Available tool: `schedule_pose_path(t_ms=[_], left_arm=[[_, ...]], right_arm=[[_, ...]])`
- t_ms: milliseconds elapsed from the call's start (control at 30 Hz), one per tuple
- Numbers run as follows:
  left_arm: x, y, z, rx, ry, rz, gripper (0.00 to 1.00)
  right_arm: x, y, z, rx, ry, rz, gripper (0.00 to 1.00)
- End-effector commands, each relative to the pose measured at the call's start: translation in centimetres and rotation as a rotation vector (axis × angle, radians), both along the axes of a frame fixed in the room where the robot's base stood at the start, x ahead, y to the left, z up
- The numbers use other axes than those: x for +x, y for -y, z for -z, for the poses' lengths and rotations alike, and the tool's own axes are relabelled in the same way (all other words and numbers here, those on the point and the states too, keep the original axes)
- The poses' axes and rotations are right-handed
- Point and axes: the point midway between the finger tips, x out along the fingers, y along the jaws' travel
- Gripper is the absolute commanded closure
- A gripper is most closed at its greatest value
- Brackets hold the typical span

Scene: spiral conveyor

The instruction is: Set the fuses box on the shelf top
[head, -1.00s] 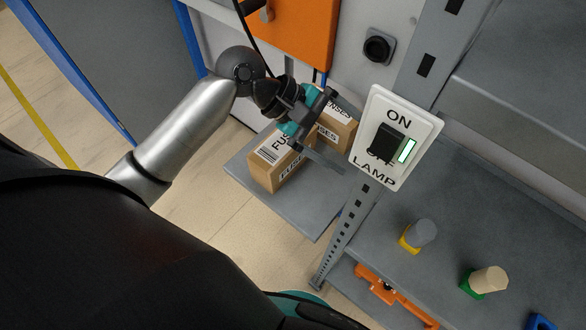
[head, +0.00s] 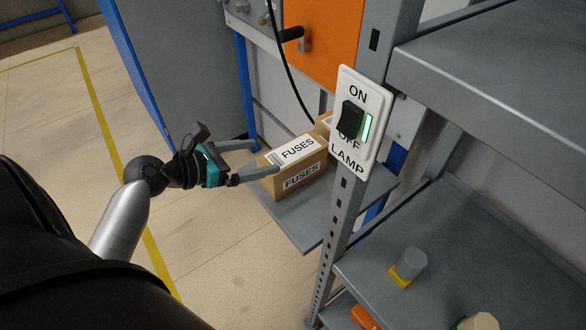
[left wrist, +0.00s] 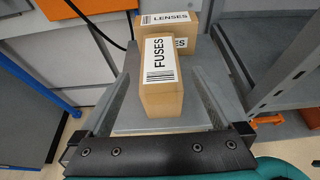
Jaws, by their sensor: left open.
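The fuses box (head: 299,172) is a brown carton with white FUSES labels. It stands on a small grey side shelf (head: 306,222) in the head view. In the left wrist view the fuses box (left wrist: 160,85) stands upright between the two spread fingers, apart from both. My left gripper (head: 264,158) is open at the left end of the box, its fingers pointing toward it. The grey shelf top (head: 500,62) is at the upper right of the head view. My right gripper is not in view.
A lenses box (left wrist: 178,27) stands right behind the fuses box. A grey post (head: 335,235) with a lamp switch plate (head: 352,125) rises to the right. A lower shelf (head: 450,240) holds a grey-and-yellow piece (head: 408,267). A black cable (head: 284,75) hangs behind.

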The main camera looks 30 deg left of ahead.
Motion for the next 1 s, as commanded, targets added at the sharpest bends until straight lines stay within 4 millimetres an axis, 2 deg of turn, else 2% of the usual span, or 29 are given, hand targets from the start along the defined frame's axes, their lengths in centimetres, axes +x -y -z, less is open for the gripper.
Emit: schedule_pose_path(t_ms=[100, 233, 467, 667, 833, 1000], left_arm=[[2.2, 0.9, 1.1, 0.0, 0.004, 0.002, 0.0], [3.9, 1.6, 1.9, 0.002, 0.003, 0.001, 0.0], [5.1, 2.1, 2.4, 0.002, 0.001, 0.002, 0.0], [6.9, 2.6, 3.8, 0.002, 0.003, 0.003, 0.0], [8.6, 3.3, 4.6, 0.001, 0.003, 0.002, 0.0], [9.4, 3.6, 4.8, 0.003, 0.001, 0.001, 0.0]], right_arm=[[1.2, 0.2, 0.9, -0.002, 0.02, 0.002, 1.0], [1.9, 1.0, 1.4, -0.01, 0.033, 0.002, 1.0], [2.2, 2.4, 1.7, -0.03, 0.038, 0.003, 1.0], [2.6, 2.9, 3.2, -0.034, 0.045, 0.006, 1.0], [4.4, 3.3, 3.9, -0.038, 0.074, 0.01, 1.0], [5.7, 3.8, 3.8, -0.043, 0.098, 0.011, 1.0]])
